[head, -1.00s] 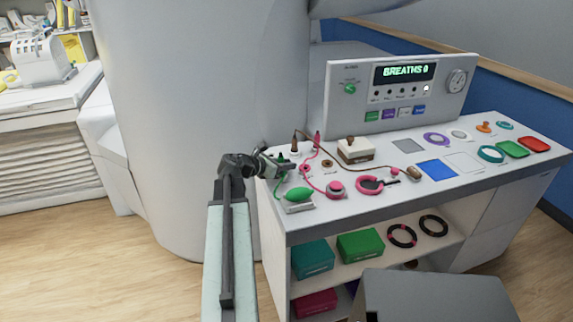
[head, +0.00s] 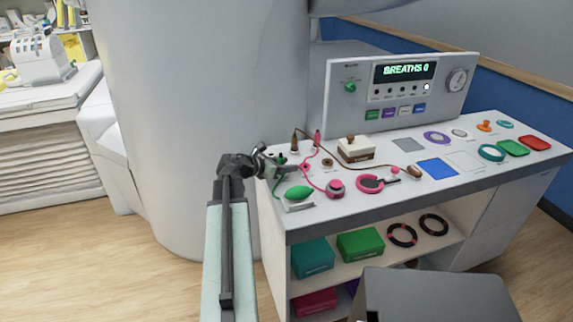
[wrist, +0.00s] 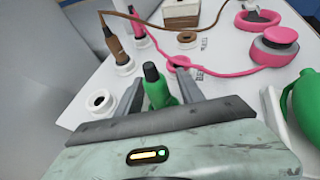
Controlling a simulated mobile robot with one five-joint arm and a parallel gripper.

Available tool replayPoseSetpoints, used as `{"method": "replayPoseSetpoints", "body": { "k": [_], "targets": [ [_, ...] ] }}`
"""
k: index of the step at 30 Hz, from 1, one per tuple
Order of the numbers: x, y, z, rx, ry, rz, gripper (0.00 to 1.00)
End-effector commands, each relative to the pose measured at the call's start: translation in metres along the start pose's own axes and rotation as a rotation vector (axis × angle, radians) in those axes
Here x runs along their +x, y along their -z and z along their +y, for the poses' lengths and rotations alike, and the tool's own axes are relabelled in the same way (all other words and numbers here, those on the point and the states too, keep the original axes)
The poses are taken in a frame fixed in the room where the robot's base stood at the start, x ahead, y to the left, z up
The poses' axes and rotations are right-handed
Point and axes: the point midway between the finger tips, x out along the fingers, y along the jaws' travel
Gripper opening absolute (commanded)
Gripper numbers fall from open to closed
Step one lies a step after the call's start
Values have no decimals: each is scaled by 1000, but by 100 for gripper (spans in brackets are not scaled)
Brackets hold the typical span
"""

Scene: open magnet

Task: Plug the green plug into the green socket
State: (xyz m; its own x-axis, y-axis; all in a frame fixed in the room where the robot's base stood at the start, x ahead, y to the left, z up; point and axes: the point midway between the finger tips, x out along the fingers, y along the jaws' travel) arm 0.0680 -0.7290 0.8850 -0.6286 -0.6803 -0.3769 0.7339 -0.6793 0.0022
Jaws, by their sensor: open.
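The green plug (wrist: 158,92) has a dark tip that points up and away in the wrist view. It stands between the two fingers of my gripper (wrist: 158,98), which is open with a finger on each side. In the head view my gripper (head: 285,167) is at the left end of the white table, and the plug (head: 281,159) shows only as a small green patch. I cannot make out a green socket. The plug's lower end is hidden by my gripper, so I cannot tell whether it is seated in anything.
An empty white ring holder (wrist: 100,101) is left of my gripper. Brown (wrist: 114,45) and pink (wrist: 138,32) plugs stand in holders behind. Brown (wrist: 187,38) and pink (wrist: 178,62) rings lie beyond. A green bulb (wrist: 308,98) is at the right. A console (head: 400,90) stands at the back.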

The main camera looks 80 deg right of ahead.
Motion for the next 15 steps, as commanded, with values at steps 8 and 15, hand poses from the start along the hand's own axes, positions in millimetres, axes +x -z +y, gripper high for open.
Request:
{"method": "replayPoseSetpoints", "body": {
  "k": [8, 15],
  "targets": [
    [-55, -3, 0, -1, -3, 0, 45],
    [-76, 0, 1, -1, -1, 0, 45]
  ]
}}
